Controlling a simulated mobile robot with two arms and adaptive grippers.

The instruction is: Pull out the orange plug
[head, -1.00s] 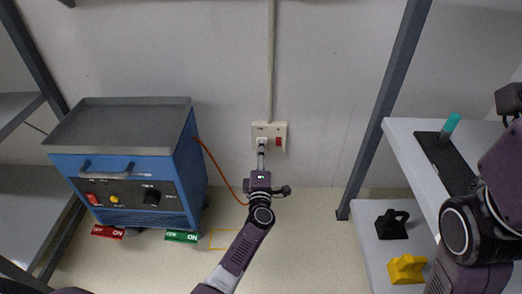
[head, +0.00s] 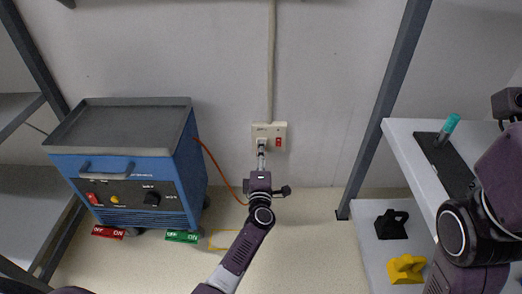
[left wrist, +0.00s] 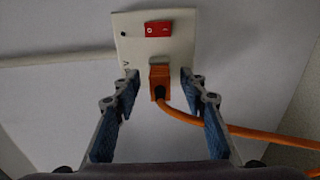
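The orange plug (left wrist: 160,80) sits in the socket of a cream wall panel (left wrist: 128,42), with its orange cable (left wrist: 240,130) running off to the right in the left wrist view. In the head view, the panel (head: 284,129) is on the wall and my left gripper (head: 261,148) reaches up to it, hiding the plug. In the left wrist view, my left gripper (left wrist: 158,82) is open, with one blue-padded finger on each side of the plug and gaps between. My right arm is at the right edge; its gripper is not in view.
A blue cart (head: 190,160) with a grey top stands left, its orange cable (head: 219,170) leading toward the panel. A red switch (left wrist: 158,28) is on the panel. A white shelf (head: 405,137) stands right, with black (head: 391,226) and yellow (head: 406,268) objects below.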

